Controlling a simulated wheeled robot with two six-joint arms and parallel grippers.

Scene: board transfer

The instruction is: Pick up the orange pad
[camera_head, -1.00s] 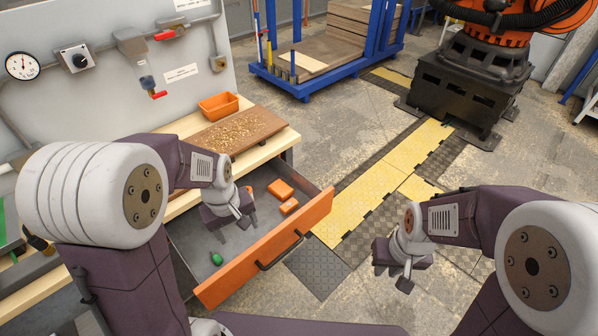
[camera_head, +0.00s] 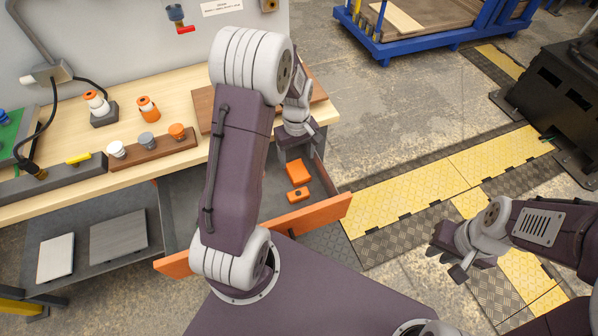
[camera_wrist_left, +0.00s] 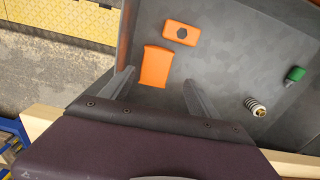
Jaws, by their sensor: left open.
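A plain orange block, which I take for the orange pad (camera_head: 297,173), lies flat in the open drawer. In the left wrist view the orange pad (camera_wrist_left: 156,67) lies between and just beyond my open fingers, apart from them. A smaller orange piece with a dark hexagon (camera_wrist_left: 180,33) lies beside it; it also shows in the head view (camera_head: 298,195). My left gripper (camera_head: 298,152) is open and empty above the drawer, just behind the pad; its fingers show in the left wrist view (camera_wrist_left: 158,78). My right gripper (camera_head: 447,264) hangs over the floor, away from the drawer; its jaw opening is unclear.
The drawer's orange front (camera_head: 322,213) stands out from the wooden workbench (camera_head: 60,125). In the drawer, a spring-like metal part (camera_wrist_left: 256,107) and a green piece (camera_wrist_left: 295,74) lie off to the right in the wrist view. My left arm hides much of the drawer in the head view.

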